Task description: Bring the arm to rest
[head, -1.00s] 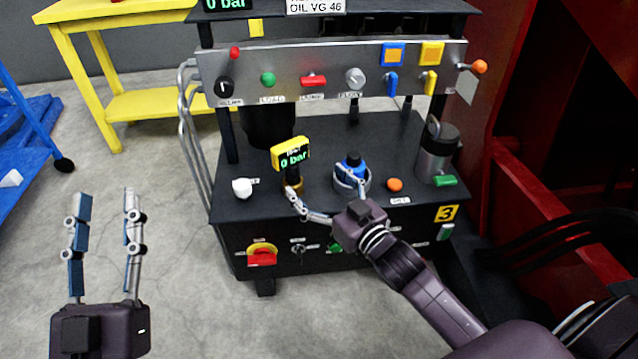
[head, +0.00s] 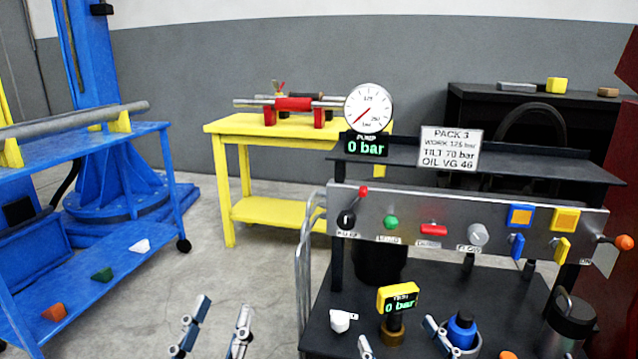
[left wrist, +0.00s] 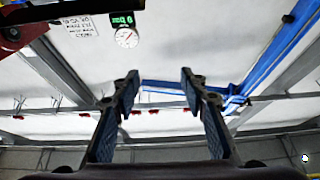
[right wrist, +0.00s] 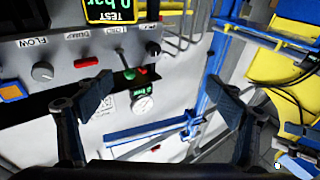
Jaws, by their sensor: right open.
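My left gripper (head: 224,305) shows at the bottom of the head view, left of the black bench, over the floor. Its fingers are apart and empty; they also show spread in the left wrist view (left wrist: 158,82). My right gripper (head: 397,332) is at the bottom edge of the head view, its two fingers either side of the yellow test gauge (head: 399,298) in the picture. In the right wrist view (right wrist: 158,85) the fingers are wide apart with nothing between them. Whether they touch the gauge's fitting is hidden. Both palms and arms are out of the head view.
A blue cap (head: 462,330) stands right of the test gauge on the black bench (head: 330,290). Behind is a control panel (head: 452,262) with knobs and levers. A yellow table (head: 226,126) and a blue cart (head: 150,262) stand left. Open floor lies between cart and bench.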

